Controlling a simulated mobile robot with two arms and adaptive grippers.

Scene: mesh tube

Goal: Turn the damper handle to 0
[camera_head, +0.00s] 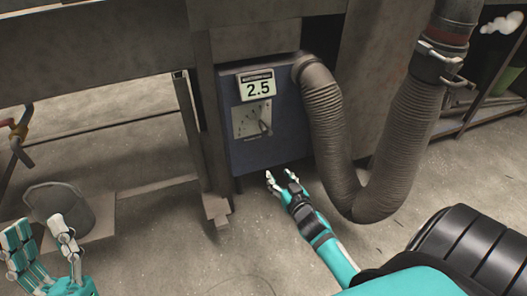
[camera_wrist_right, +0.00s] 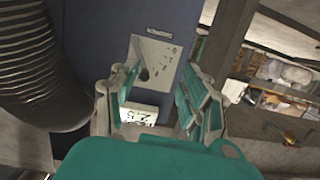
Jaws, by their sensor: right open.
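The damper panel (camera_head: 246,118) is a pale plate on the front of a blue box (camera_head: 268,150). A small handle (camera_head: 264,126) sticks out from it, pointing toward the lower right. A display (camera_head: 257,86) above it reads 2.5. My right gripper (camera_head: 281,177) is open and empty, below and in front of the box, apart from the handle. In the right wrist view, the panel (camera_wrist_right: 158,62) and a dark part of the handle (camera_wrist_right: 145,74) show between the open fingers. My left gripper (camera_head: 44,240) is open and empty at the lower left.
A grey ribbed hose (camera_head: 345,150) runs from the box's top right, loops down and rises right. A metal post (camera_head: 203,125) stands left of the box. A bucket (camera_head: 60,205) sits behind my left gripper. The floor before the box is clear.

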